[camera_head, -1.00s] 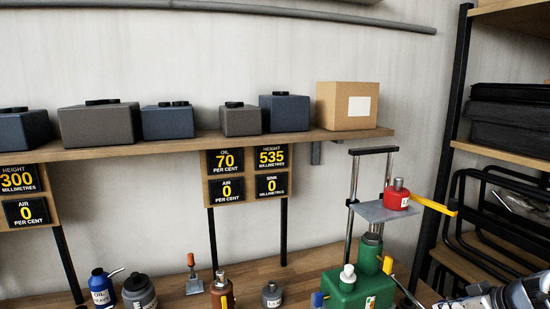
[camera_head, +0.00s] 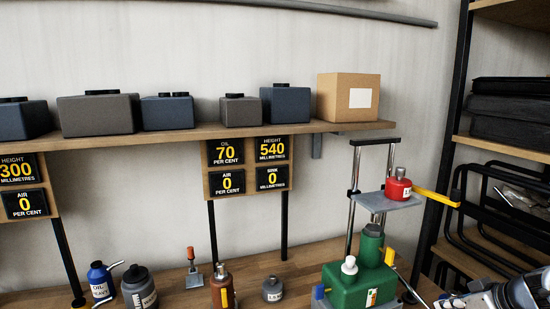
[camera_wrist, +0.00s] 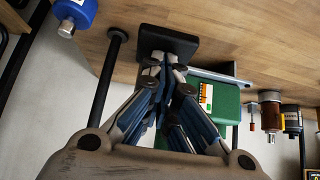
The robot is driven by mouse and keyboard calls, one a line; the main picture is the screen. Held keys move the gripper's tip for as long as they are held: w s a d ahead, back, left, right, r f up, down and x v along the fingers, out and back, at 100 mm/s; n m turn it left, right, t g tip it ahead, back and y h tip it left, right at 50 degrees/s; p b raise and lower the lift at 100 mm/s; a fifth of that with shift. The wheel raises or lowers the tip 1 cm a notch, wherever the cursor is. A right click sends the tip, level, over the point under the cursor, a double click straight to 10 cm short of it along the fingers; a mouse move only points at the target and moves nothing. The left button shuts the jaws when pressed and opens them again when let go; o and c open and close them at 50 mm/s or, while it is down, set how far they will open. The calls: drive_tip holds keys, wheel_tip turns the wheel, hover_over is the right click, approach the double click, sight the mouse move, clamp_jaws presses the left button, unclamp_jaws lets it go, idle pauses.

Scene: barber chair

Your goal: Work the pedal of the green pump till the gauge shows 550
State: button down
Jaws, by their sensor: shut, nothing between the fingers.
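The green pump (camera_head: 350,289) stands on the wooden bench under a lift with chrome posts. Its body also shows in the wrist view (camera_wrist: 220,98). The gauge marked HEIGHT (camera_head: 271,149) reads 540 millimetres. Gauges below and beside it read SINK 0 (camera_head: 272,178), OIL 70 (camera_head: 225,152) and AIR 0 (camera_head: 227,182). The black pedal pad (camera_wrist: 168,40) lies just beyond my fingertips in the wrist view. My gripper (camera_wrist: 160,62) is shut and empty, its tips at or very near the pad; contact is unclear. In the head view my arm enters from the lower right.
A red bottle (camera_head: 398,187) stands on the lift's grey plate (camera_head: 376,202), beside a yellow bar (camera_head: 437,197). Several bottles stand on the bench left of the pump. A dark metal rack (camera_head: 490,220) is at the right. A blue bottle (camera_wrist: 75,14) is near my wrist.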

drive_tip(key=f, duration=0.3)
drive_tip(key=shift+w+a+f, duration=0.1)
drive_tip(key=shift+w+f, duration=0.15)
drive_tip(key=shift+f, duration=0.15)
drive_tip(key=shift+s+r+p, duration=0.2)
drive_tip(key=shift+r+p, duration=0.55)
drive_tip(key=shift+r, duration=0.75)
drive_tip(key=shift+s+r+p, duration=0.15)
drive_tip(key=shift+r+p, duration=0.6)
drive_tip(key=shift+r, duration=0.75)
drive_tip(key=shift+f+b, duration=0.1)
drive_tip(key=shift+b, duration=0.55)
wheel_tip(320, 180, up, 6)
drive_tip(key=p, duration=0.2)
drive_tip(key=shift+w, duration=0.15)
